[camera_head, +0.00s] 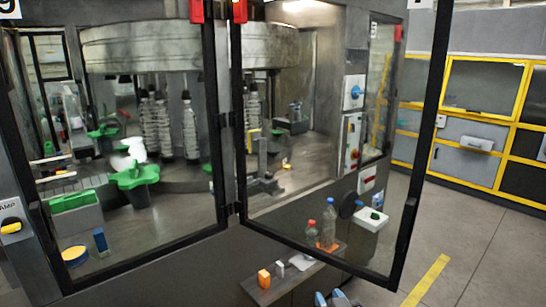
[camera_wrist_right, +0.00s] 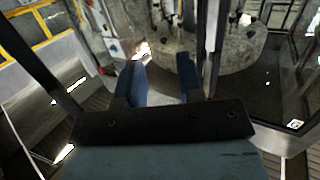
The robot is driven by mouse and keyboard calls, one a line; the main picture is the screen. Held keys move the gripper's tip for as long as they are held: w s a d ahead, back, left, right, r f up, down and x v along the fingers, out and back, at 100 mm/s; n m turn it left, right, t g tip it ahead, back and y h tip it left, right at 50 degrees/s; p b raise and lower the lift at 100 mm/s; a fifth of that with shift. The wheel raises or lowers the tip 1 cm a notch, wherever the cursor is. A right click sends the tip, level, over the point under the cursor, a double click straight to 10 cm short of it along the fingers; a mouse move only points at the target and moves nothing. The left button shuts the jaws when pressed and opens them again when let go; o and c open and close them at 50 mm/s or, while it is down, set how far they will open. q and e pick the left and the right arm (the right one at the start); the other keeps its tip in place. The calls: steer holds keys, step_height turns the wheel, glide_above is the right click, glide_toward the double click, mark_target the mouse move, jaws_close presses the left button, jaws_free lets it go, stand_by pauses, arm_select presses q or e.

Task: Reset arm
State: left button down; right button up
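My right gripper (camera_head: 332,299) shows only as blue fingertips at the bottom edge of the head view, in front of the machine. In the right wrist view its two blue fingers (camera_wrist_right: 160,78) stand apart with nothing between them, so it is open and empty. Beyond the fingers are dark frame bars and the machine's round grey drum (camera_wrist_right: 240,45). My left gripper is in neither view.
The labelling machine has black-framed glass doors (camera_head: 325,135). Bottles (camera_head: 329,225) stand behind. Open floor (camera_head: 470,255) lies at right, before yellow-framed cabinets (camera_head: 480,165).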

steer(key=s+d+f+g, duration=0.2)
steer(key=s+d+f, duration=0.1)
steer(key=s+f, duration=0.8)
steer(key=s+d+f+g+p, duration=0.1)
steer(key=s+d+f+g, duration=0.2)
steer(key=s+f, duration=0.8)
steer(key=s, duration=0.4)
steer(key=shift+s+d+n, duration=0.15)
steer(key=shift+d+n, duration=0.05)
steer(key=shift+n, duration=0.2)
